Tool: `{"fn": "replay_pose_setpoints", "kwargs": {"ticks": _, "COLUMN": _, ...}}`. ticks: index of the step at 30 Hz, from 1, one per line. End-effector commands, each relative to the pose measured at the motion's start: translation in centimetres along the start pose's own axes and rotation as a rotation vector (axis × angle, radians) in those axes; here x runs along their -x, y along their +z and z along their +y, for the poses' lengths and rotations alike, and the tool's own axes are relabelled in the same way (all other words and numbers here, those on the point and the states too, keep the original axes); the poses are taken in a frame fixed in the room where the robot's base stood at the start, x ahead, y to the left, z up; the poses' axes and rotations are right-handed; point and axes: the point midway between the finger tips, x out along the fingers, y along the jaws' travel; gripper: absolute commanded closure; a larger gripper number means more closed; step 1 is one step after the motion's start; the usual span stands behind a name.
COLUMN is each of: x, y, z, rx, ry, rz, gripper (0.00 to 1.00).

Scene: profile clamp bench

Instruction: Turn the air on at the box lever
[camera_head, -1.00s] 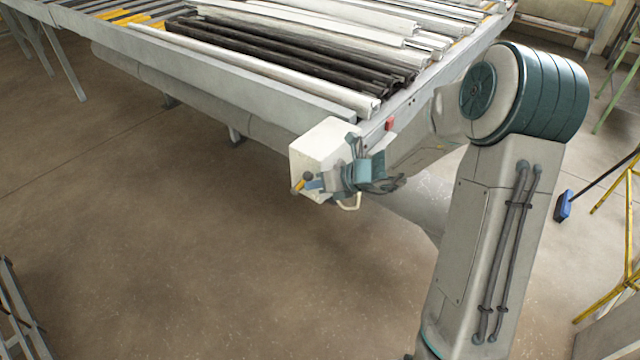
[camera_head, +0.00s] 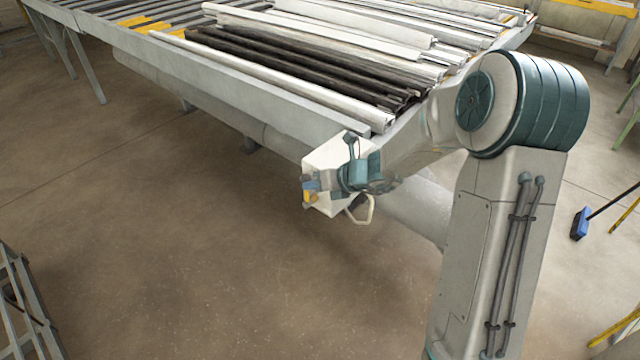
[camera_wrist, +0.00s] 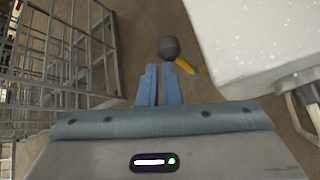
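The white air box (camera_head: 325,160) hangs at the near corner of the bench. In the wrist view its pale side (camera_wrist: 255,40) fills the upper right. The box lever is yellow (camera_wrist: 187,66) with a dark ball knob (camera_wrist: 168,48). In the head view only some of its yellow (camera_head: 307,198) shows, just below my fingertips; the knob is not clear there. My gripper (camera_head: 310,185) is at the left face of the box.
The bench (camera_head: 240,92) carries white and dark profiles. A pale looped hose (camera_head: 368,212) hangs below the box. A metal rack (camera_head: 22,300) stands at lower left and wire-mesh frames (camera_wrist: 75,50) fill the wrist view's left. The floor (camera_head: 180,260) before the box is open.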

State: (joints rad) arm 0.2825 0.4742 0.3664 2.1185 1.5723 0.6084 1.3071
Motion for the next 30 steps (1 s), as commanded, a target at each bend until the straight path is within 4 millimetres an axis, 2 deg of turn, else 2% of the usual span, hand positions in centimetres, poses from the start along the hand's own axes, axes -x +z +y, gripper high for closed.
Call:
{"fn": "replay_pose_setpoints", "kwargs": {"ticks": 1, "x": -0.2, "y": 1.6, "z": 1.1, "rx": 0.017, "ry": 0.019, "rz": -0.026, "gripper": 1.00}}
{"fn": "replay_pose_setpoints", "kwargs": {"ticks": 15, "x": -0.3, "y": 1.7, "z": 1.3, "rx": 0.022, "ry": 0.022, "rz": -0.025, "gripper": 1.00}}
{"fn": "replay_pose_setpoints", "kwargs": {"ticks": 20, "x": -0.2, "y": 0.9, "z": 1.5, "rx": 0.024, "ry": 0.023, "rz": -0.021, "gripper": 1.00}}
{"fn": "replay_pose_setpoints", "kwargs": {"ticks": 27, "x": 1.9, "y": -2.9, "z": 0.4, "rx": 0.009, "ry": 0.010, "rz": -0.011, "gripper": 1.00}}
{"fn": "replay_pose_setpoints", "kwargs": {"ticks": 30, "x": 4.0, "y": -0.2, "z": 1.1, "rx": 0.012, "ry": 0.002, "rz": -0.017, "gripper": 1.00}}
